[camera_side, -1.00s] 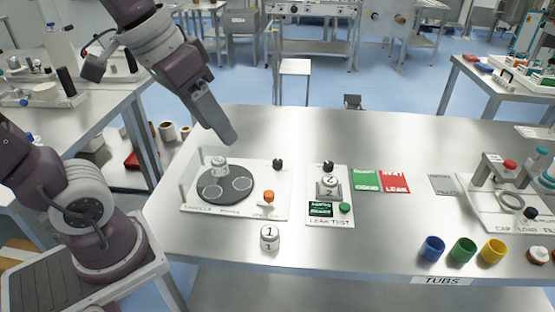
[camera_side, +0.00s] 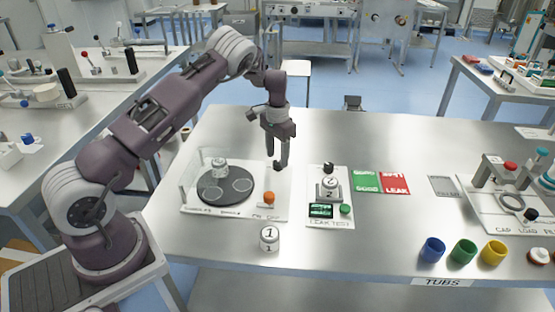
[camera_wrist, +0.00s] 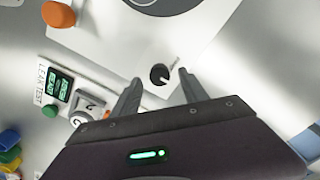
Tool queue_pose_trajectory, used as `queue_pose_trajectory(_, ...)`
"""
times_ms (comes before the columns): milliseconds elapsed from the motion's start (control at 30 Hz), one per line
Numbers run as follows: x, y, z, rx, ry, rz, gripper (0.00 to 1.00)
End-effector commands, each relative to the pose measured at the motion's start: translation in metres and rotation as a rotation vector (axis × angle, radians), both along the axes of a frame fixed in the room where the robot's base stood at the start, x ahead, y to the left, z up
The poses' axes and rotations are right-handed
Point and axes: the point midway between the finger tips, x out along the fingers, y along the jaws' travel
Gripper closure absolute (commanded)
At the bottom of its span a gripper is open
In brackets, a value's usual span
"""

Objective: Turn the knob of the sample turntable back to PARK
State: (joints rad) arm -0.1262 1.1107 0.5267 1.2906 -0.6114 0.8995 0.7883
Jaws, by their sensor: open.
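The sample turntable (camera_side: 188,207) is a white plate with a dark round disc (camera_side: 238,199) at the left of the bench. Its small black knob (camera_wrist: 160,74) is at the back right corner of the plate. A short mark lies beside the knob in the wrist view; I cannot read it. My gripper (camera_side: 281,161) points down over that corner, and its fingers largely hide the knob in the side view. In the wrist view, my open gripper (camera_wrist: 160,79) has a fingertip on each side of the knob, with gaps; contact is not visible.
An orange knob (camera_side: 269,198) stands on the plate's front right. A white jar (camera_side: 219,168) stands on the disc, another jar (camera_side: 269,238) in front of the plate. The leak test station (camera_side: 341,218) is close on the right. Coloured tubs (camera_side: 433,250) stand farther right.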

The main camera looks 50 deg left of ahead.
Motion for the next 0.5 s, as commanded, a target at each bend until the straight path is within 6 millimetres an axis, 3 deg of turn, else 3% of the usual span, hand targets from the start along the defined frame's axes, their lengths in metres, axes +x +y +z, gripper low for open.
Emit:
queue_pose_trajectory(133, 0.000, 0.000, -0.017, 0.000, 0.000, 0.001, 0.48)
queue_pose_trajectory(400, 0.000, 0.000, -0.020, -0.001, 0.000, 0.001, 0.48)
queue_pose_trajectory(500, 0.000, 0.000, -0.020, -0.001, 0.000, 0.001, 0.68)
